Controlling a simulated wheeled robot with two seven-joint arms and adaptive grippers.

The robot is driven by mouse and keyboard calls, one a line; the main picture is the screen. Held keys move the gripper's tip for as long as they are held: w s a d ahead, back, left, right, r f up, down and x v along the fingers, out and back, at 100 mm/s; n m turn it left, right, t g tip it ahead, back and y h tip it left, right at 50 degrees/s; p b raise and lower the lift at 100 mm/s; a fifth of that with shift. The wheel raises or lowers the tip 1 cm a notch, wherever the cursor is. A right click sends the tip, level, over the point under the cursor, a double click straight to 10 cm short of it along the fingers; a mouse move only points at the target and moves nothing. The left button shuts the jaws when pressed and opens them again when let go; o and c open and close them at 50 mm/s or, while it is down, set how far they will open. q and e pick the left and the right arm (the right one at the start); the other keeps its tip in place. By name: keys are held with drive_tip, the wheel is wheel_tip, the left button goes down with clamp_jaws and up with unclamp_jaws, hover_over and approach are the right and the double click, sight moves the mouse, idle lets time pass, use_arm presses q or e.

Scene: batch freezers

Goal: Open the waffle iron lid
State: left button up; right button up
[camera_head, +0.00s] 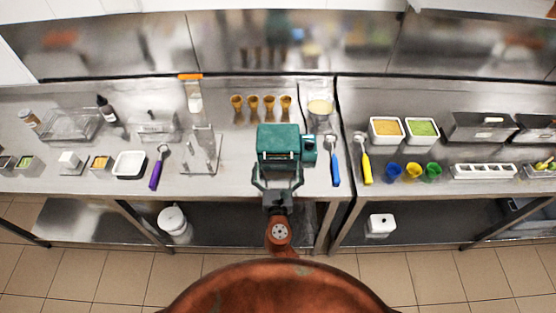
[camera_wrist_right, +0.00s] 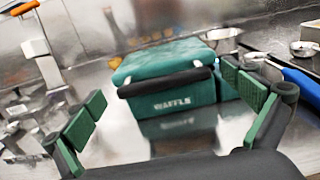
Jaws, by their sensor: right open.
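The green waffle iron (camera_head: 279,145) stands on the steel counter in the middle of the head view. Its lid is down. My right gripper (camera_head: 277,183) is directly in front of the waffle iron. In the wrist view its two green-padded fingers (camera_wrist_right: 165,108) are spread wide and empty, with the waffle iron beyond and between them. Whether a finger touches it cannot be told. My left gripper does not show.
A blue-handled scoop (camera_head: 335,165) and a yellow-handled one (camera_head: 366,165) lie to the right. Several cones (camera_head: 269,104) stand behind the waffle iron. A clear rack (camera_head: 203,150) and a purple scoop (camera_head: 157,172) are on the left. Two food tubs (camera_head: 388,130) (camera_head: 422,130) sit further right.

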drive_tip(key=shift+w, duration=1.05)
